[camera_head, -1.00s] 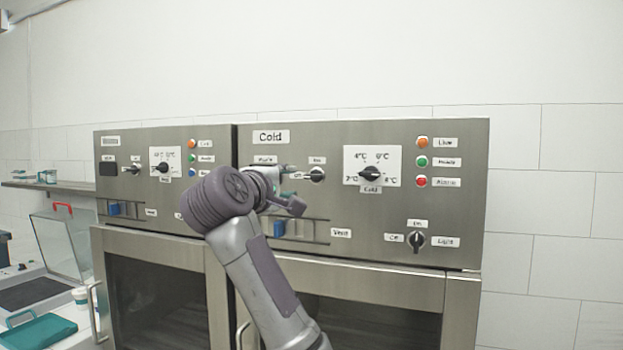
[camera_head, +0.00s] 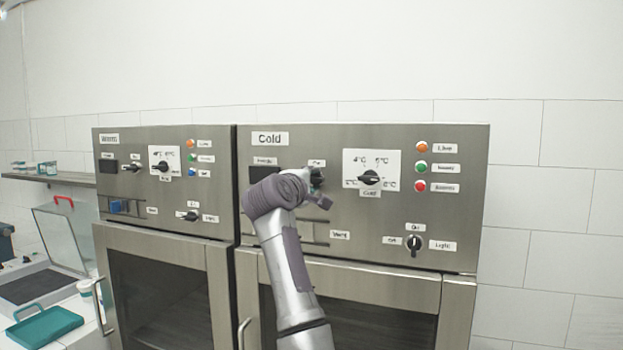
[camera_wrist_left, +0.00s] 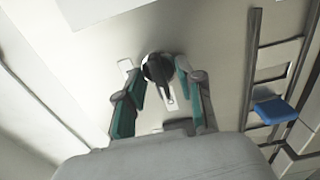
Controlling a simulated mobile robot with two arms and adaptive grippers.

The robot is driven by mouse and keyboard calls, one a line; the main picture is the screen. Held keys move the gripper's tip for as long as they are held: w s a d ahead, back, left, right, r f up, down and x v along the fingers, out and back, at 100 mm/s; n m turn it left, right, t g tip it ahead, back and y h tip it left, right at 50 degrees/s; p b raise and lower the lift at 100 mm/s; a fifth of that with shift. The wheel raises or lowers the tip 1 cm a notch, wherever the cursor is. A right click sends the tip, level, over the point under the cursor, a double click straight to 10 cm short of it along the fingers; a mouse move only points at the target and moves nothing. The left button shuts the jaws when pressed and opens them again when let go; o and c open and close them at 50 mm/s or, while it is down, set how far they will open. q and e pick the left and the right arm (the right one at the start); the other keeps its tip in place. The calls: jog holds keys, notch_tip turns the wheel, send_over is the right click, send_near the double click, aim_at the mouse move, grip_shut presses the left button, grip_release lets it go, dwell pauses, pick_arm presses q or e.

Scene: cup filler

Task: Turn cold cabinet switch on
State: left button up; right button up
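The cold cabinet (camera_head: 330,140) has a steel front panel under a "Cold" sign. My left gripper (camera_head: 316,180) is at this knob. In the left wrist view, its teal-padded fingers (camera_wrist_left: 158,92) are apart, one on each side of the knob. They look open, and I cannot tell whether either touches it. My right gripper is not in view.
Right of the switch are a temperature dial (camera_head: 370,177), coloured lamps (camera_head: 421,161) and a light switch (camera_head: 414,243). A blue vent slider (camera_wrist_left: 274,110) shows in the wrist view. The warm cabinet (camera_head: 160,215) stands at left, beside a worktop with a teal tray (camera_head: 45,327).

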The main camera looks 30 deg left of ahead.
pick_arm(q)
grip_shut()
jog(key=shift+f+m, duration=0.1)
jog(key=shift+m, duration=0.2)
jog(key=m, duration=0.7)
jog(key=shift+b, duration=0.3)
jog(key=m, duration=0.4)
jog(key=shift+m, duration=0.3)
jog(key=m+p, duration=0.1)
jog(key=m, duration=0.4)
jog(key=shift+m, duration=0.3)
jog(key=shift+f+p, duration=0.1)
jog(key=shift+p, duration=0.2)
